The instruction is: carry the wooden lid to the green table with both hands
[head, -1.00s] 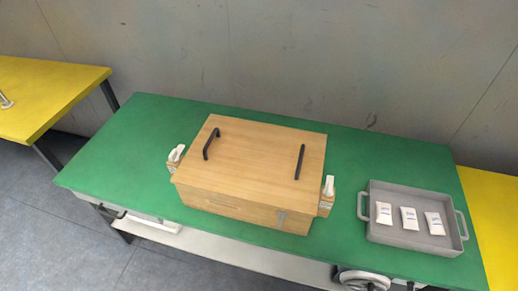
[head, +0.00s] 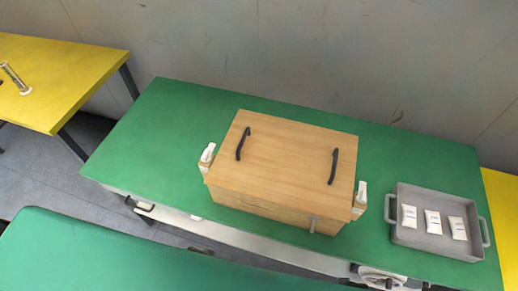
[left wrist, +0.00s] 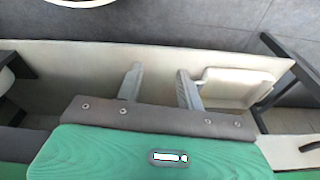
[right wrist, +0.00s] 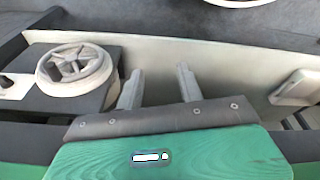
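The wooden lid (head: 290,155) lies on the wooden box (head: 260,206), which stands on the green table (head: 150,130) in the head view. The lid has two black handles, one on the left (head: 243,144) and one on the right (head: 334,166). A metal latch (head: 313,224) shows on the box's front. My left gripper (left wrist: 160,75) shows in the left wrist view with its fingers apart and nothing between them. My right gripper (right wrist: 160,72) shows likewise in the right wrist view, open and empty. Neither gripper shows in the head view.
White-topped devices stand left (head: 207,156) and right (head: 360,197) of the box. A grey tray (head: 410,240) with three white packets is at right. A yellow table (head: 60,75) is at far left. A green surface (head: 130,262) fills the bottom left; I cannot tell what it is.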

